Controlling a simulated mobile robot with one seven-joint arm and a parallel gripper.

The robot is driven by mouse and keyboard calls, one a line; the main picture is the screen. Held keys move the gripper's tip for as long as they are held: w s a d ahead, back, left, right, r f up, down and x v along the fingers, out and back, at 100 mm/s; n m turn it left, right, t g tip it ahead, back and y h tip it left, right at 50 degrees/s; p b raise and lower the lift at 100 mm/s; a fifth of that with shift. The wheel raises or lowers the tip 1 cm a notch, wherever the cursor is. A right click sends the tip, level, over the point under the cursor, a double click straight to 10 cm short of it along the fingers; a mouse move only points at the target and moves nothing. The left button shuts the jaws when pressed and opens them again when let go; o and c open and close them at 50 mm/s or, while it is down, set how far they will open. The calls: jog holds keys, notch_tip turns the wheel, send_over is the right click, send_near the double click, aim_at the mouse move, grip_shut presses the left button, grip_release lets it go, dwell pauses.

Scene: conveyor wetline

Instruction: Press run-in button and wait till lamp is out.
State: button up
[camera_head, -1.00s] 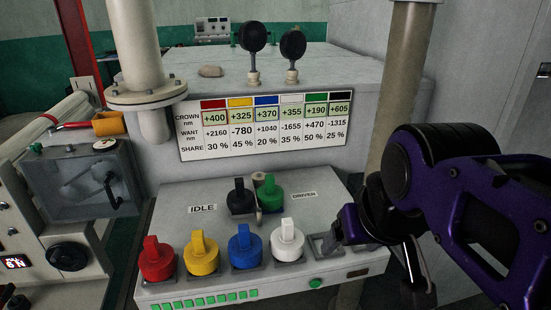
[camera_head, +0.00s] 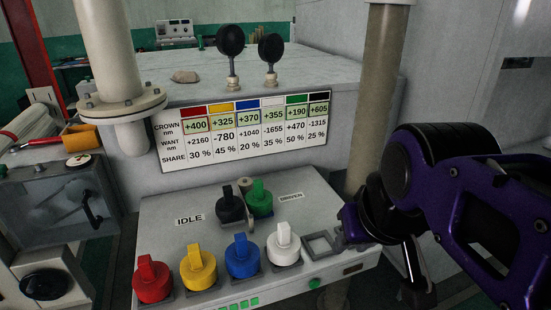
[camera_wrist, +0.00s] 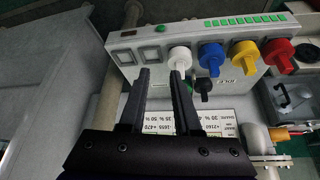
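The grey control panel (camera_head: 184,204) carries a round green push button (camera_head: 314,283) on its front face, which I take for the run-in button; its label cannot be read. A small dark rectangular window (camera_head: 354,268) sits to its right, unlit as far as I can tell; I cannot tell if it is the lamp. The button also shows in the wrist view (camera_wrist: 160,27), where the panel appears upside down. My gripper (camera_wrist: 160,73) is open and empty, its fingers apart, with the panel beyond them. In the head view my purple arm is at the right, and the fingertips are not clear.
Red (camera_head: 152,279), yellow (camera_head: 198,267), blue (camera_head: 242,256) and white (camera_head: 284,244) knobs stand along the panel, with black (camera_head: 230,205) and green (camera_head: 260,198) knobs behind. An empty square socket (camera_head: 319,243) lies right of the white knob. A post (camera_head: 378,100) rises behind my arm.

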grip_shut()
dwell(1.3)
